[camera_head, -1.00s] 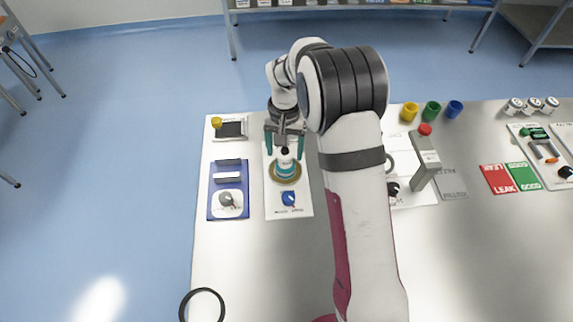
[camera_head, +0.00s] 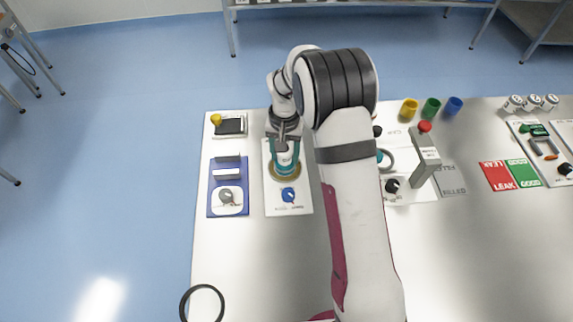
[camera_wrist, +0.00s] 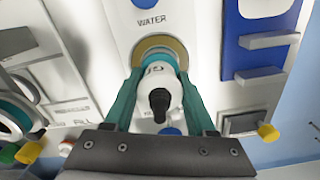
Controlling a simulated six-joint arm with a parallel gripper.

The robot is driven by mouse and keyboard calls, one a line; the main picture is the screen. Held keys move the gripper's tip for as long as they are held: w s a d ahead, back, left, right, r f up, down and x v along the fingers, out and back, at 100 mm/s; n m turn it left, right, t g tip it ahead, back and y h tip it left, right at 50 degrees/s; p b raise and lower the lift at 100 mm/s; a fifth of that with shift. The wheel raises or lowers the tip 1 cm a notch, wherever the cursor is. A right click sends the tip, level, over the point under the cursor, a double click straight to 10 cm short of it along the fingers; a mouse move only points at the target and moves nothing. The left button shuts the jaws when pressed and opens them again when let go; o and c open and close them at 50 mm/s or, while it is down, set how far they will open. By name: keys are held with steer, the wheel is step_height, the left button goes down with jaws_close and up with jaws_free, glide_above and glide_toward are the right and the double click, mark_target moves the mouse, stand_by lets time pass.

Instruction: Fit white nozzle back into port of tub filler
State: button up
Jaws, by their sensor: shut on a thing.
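My gripper (camera_head: 285,163) is over the panel marked WATER (camera_head: 290,208), left of my arm in the head view. In the wrist view its teal fingers (camera_wrist: 157,92) are shut on a white bottle-like body (camera_wrist: 158,78) with a black tip (camera_wrist: 160,102). This body stands over a brass ring (camera_wrist: 160,45) on that panel; I cannot tell whether it rests there. The filler-like station (camera_head: 413,194), with a grey upright block (camera_head: 425,160), is right of my arm and partly hidden by it. I cannot make out a separate white nozzle or its port.
A blue panel (camera_head: 214,206) lies left of the WATER panel, with a yellow-knobbed device (camera_head: 216,119) behind it. Yellow, green and blue cups (camera_head: 432,110) stand at the back right. Red and green cards (camera_head: 498,178) lie further right. The front table is mostly clear.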

jaws_close()
steer(key=shift+r, duration=0.1)
steer(key=shift+r, duration=4.05)
steer(key=d+r+m, duration=0.3)
steer(key=d+r, duration=0.1)
steer(key=d, duration=0.5)
steer(key=d+r+m, duration=0.2)
steer(key=d+r, duration=0.2)
steer(key=d, duration=0.6)
steer(key=shift+d+r+m, duration=0.3)
steer(key=shift+r+m, duration=0.1)
